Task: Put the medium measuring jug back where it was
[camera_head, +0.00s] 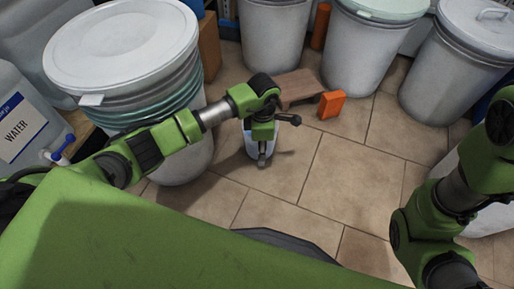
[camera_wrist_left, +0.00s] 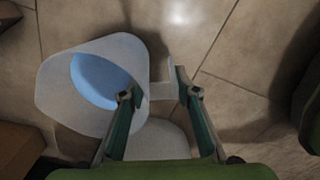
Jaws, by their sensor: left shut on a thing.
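The measuring jug (camera_head: 250,140), whitish and translucent, is below my left wrist in the head view, partly covered by the gripper. In the left wrist view the jug (camera_wrist_left: 60,88) shows its wide mouth, with a light blue area inside, and its handle lies between the fingers. My left gripper (camera_head: 262,158) is shut on the jug by this handle; its fingers also show in the wrist view (camera_wrist_left: 159,95). I cannot tell whether the jug touches the floor. My right arm shows at the right of the head view, but its gripper is out of frame.
A large lidded drum (camera_head: 125,45) stands at the left, beside a water canister (camera_head: 25,125). More drums (camera_head: 370,50) line the back and right. A brown board (camera_head: 300,88) and an orange box (camera_head: 331,104) are just beyond my left wrist. The tiled floor (camera_head: 340,175) at centre is clear.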

